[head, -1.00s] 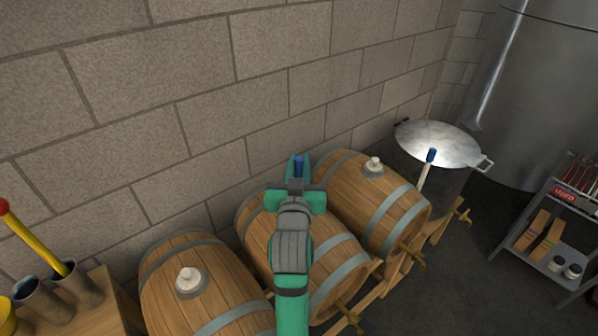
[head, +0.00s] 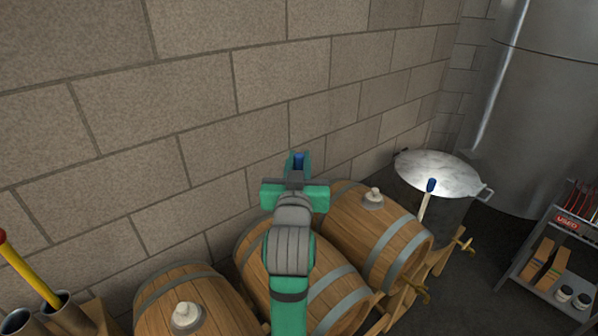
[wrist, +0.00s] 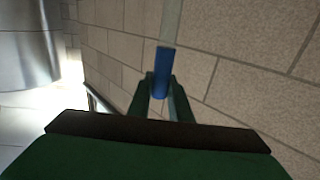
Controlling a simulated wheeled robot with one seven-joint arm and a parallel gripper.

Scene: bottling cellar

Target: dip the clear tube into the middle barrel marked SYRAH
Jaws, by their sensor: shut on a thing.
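My gripper (head: 298,165) is shut on the blue end of the clear tube (head: 298,160). In the wrist view, the blue part (wrist: 162,72) sits between the fingertips (wrist: 160,88), and a pale see-through length (wrist: 171,22) runs on beyond it. The middle barrel (head: 333,272) lies on its side below my arm, between two like barrels. My arm covers the middle of its top, so its opening is hidden. No SYRAH marking is readable. In the head view the gripper appears above the barrel's far end, against the wall; the tube's lower end is hidden.
The left barrel (head: 205,292) and right barrel (head: 372,232) carry pale bungs. A block wall (head: 200,130) rises behind. A lidded metal vessel (head: 438,172) with a blue-topped pale stick (head: 426,200), a steel tank (head: 540,110) and a shelf cart (head: 560,262) stand right. Metal holders (head: 60,315) are lower left.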

